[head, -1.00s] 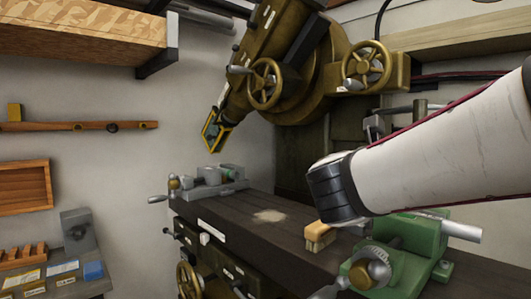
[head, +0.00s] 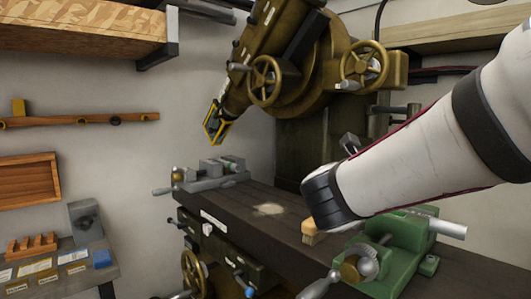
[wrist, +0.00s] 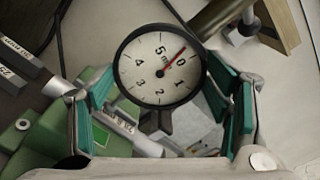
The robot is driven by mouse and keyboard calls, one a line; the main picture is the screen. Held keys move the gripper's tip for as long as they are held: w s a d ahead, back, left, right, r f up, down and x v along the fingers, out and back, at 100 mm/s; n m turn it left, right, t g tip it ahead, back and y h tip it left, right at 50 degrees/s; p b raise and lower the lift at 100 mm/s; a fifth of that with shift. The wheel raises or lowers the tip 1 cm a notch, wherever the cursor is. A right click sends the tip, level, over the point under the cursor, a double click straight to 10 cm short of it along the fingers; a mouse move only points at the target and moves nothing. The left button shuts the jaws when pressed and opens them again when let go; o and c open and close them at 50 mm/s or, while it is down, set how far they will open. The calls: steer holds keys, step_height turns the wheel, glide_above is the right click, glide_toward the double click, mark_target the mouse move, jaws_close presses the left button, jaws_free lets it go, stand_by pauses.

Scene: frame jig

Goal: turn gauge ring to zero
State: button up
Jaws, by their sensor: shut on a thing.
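The round gauge (wrist: 150,82) has a white dial, a dark ring and a red needle. It sits in the upper middle of the wrist view. The dial figures are turned clockwise, with 0 at the upper right. The needle points to the upper right, between 5 and 0 and close to the 0. My gripper (wrist: 159,88) has its teal-padded fingers on the left and right sides of the ring, shut on it. In the head view the gauge and the fingers are hidden by my arm.
A green vise (head: 400,238) stands at the right end of the dark machine table (head: 262,232). A wooden brush (head: 311,232) lies near my wrist. A smaller grey vise (head: 210,172) is at the far left end. Handwheels (head: 364,64) hang above.

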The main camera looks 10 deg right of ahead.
steer(key=shift+n+p, duration=1.25)
steer(key=shift+n, duration=0.55)
steer(key=o, duration=0.6)
steer(key=v, duration=0.7)
